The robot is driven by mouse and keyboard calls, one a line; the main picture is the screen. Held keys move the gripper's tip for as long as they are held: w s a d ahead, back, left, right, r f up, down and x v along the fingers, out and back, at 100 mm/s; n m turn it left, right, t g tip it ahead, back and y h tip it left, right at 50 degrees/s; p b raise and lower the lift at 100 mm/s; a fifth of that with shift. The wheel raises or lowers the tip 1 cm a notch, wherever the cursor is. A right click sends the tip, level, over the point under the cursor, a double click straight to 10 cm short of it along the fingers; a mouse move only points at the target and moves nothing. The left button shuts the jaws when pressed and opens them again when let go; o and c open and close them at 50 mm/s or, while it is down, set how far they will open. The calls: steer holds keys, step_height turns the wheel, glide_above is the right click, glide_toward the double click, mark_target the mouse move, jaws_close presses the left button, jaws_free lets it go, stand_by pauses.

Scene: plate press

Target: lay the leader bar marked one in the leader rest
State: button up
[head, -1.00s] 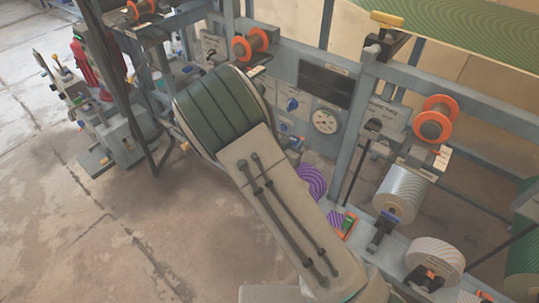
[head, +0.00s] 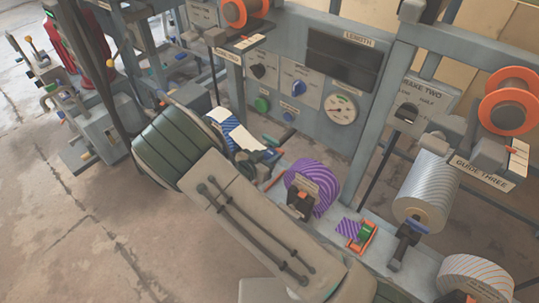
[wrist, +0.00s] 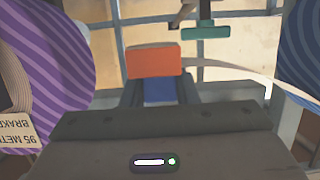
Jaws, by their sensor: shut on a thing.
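My gripper (wrist: 158,92) is shut on the leader bar, which shows as an orange block (wrist: 153,61) at its tips in the wrist view; no mark on it is readable. A pale strip runs from beside the block toward a blue striped roll (wrist: 302,45) at right. In the head view my arm hides most of the gripper and bar; blue-and-white striped web (head: 236,131) shows behind the elbow. An orange tray-like rest (head: 367,243) holds a green piece with purple striped web. I cannot tell which rest is the task's.
A purple striped roll (head: 313,186) stands right of my arm and also shows in the wrist view (wrist: 55,50). A grey striped roll (head: 425,190) stands further right. A control panel (head: 310,75) with knobs and a gauge is behind. A green bar-like part (wrist: 205,32) stands beyond the gripper.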

steer(key=shift+f+b, duration=3.35)
steer(key=shift+f, duration=0.65)
steer(key=o, duration=1.1)
steer(key=p+v, duration=0.5)
steer(key=v, duration=0.8)
steer(key=shift+s+a+r, duration=0.2)
steer(key=shift+s+a, duration=0.05)
steer(key=shift+s, duration=0.05)
